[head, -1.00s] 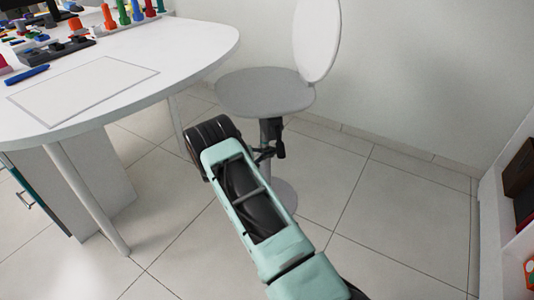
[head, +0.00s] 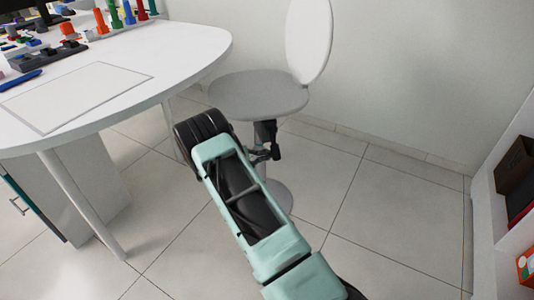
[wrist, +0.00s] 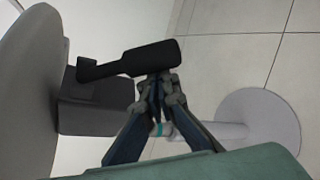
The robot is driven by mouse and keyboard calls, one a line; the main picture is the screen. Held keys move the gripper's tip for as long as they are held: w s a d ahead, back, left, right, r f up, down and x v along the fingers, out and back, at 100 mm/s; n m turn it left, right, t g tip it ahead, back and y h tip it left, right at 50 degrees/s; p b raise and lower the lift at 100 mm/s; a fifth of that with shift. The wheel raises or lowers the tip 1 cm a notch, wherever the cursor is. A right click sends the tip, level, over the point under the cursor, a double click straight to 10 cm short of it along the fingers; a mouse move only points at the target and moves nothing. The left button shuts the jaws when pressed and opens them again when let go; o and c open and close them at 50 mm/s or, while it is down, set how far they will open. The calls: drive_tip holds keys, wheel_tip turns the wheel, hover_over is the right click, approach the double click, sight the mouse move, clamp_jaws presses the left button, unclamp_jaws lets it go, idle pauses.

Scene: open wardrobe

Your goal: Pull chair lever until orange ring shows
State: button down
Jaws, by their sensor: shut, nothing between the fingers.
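The grey chair (head: 258,96) with a round seat and white back stands behind the table's rounded end. Its black lever (wrist: 145,60) sticks out sideways below the seat in the wrist view. My gripper (wrist: 158,82) is shut, its fingertips together at the lever's lower edge. The fingertips look very close to the lever; I cannot tell whether they touch it. The lever is not between them. In the wrist view my fingers partly cover the column, where a small teal band (wrist: 158,129) shows.
A white table (head: 180,55) with a mat (head: 75,93) and several coloured objects is at the left. White shelving (head: 485,225) stands at the right edge. The wall is behind the chair. Tiled floor (head: 385,225) is open between chair and shelving.

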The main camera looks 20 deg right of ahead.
sight(277, 154)
drive_tip(key=s+r+n+g+y+p, duration=0.1)
drive_tip(key=s+r+n+g+p, duration=0.2)
drive_tip(key=shift+a+r, duration=0.1)
drive_tip(key=shift+r, duration=0.1)
drive_tip(key=shift+s+r, duration=0.2)
drive_tip(key=shift+r, duration=0.15)
idle(1.2)
idle(0.5)
